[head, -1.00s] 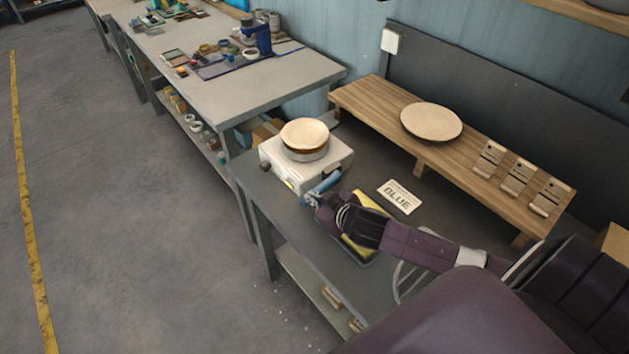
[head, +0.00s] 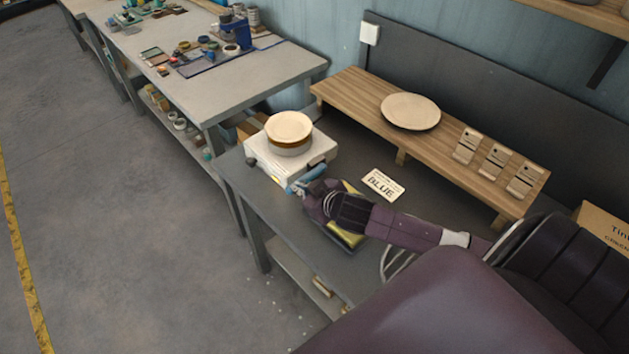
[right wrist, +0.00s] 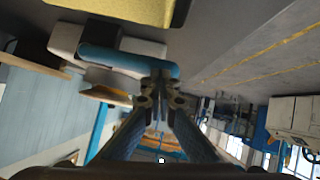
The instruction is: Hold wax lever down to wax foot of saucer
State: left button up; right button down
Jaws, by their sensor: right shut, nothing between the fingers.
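The saucer (head: 289,124) lies foot side unclear on the round top of the white waxing machine (head: 306,162). The blue wax lever (head: 316,175) sticks out at the machine's front right side. It also shows in the right wrist view (right wrist: 125,62) as a blue bar. My right gripper (head: 299,190) is at the lever's near end, shut and holding nothing. In the right wrist view its fingertips (right wrist: 159,84) meet right by the lever's end, touching or nearly so. My left gripper is out of view.
A yellow sponge (head: 347,237) in a dark tray lies under my right forearm. A wooden shelf (head: 345,95) behind holds a plate (head: 410,111) and several small blocks. A cluttered bench (head: 240,85) stands at the left.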

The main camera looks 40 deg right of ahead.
pick_arm(q)
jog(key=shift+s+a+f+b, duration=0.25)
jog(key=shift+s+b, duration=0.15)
jog(key=shift+b, duration=0.4)
pick_arm(e)
jog(key=v, duration=1.1)
jog(key=shift+a+r, duration=0.4)
jog(key=shift+r, duration=0.05)
jog(key=shift+w, duration=0.1)
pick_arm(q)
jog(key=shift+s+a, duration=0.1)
